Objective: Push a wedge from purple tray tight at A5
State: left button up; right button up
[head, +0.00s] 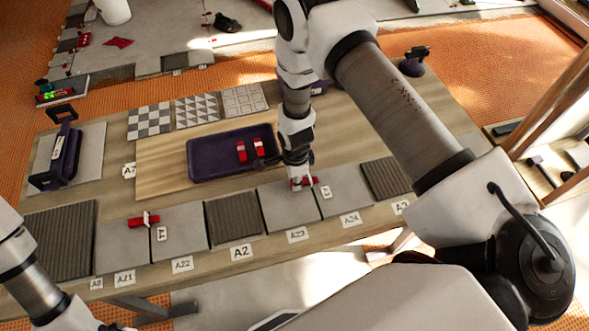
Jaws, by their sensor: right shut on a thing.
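The purple tray (205,170) lies on a pale board in the middle of the bench and holds red wedges, one (241,152) beside another (259,145). My right gripper (301,181) is shut on a red wedge (309,181) at the seam between the grey tiles marked A23 (285,208) and A24 (345,194). A small white card (326,192) stands by this seam; its print is too small to read surely. The gripper hides much of the wedge, so I cannot tell how tightly it sits. Only my left arm shows, without its gripper.
Another red wedge piece (143,220) sits at the seam left of the A22 tile (180,236). Dark ribbed tiles (233,218) stand among the grey ones. Patterned tiles (197,110) lie behind. A purple-handled tool (62,160) stands at the left.

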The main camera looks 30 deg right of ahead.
jog(key=o, duration=0.9)
jog(key=shift+c, duration=0.2)
jog(key=shift+r, duration=0.1)
notch_tip(320, 180, up, 12)
